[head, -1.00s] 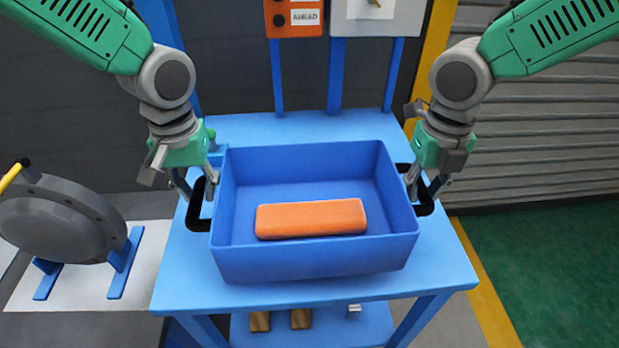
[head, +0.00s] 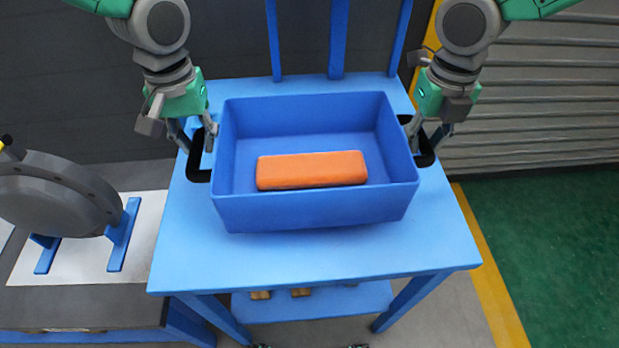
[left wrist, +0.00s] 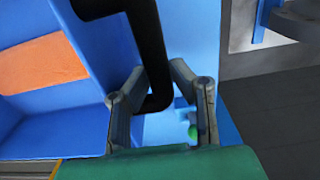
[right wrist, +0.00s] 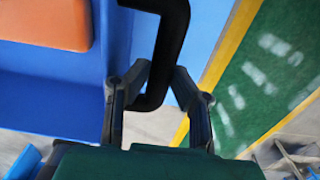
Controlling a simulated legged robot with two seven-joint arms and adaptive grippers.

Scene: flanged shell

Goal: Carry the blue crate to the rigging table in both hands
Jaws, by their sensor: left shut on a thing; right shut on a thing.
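The blue crate (head: 315,212) is an open box in the middle of the head view, over a blue table (head: 310,262). An orange block (head: 312,170) lies inside it. My left gripper (head: 198,140) is shut on the crate's left black handle (head: 198,174); this handle also shows in the left wrist view (left wrist: 150,40). My right gripper (head: 424,140) is shut on the right black handle (head: 427,158), also seen in the right wrist view (right wrist: 172,35). The crate looks about level. I cannot tell whether its underside touches the tabletop.
A grey round housing (head: 60,195) on blue feet stands on a white-topped bench at the left. A grey shutter (head: 540,110) is at the back right, with green floor (head: 550,250) and a yellow line (head: 490,270) before it. Bare tabletop shows in front of the crate.

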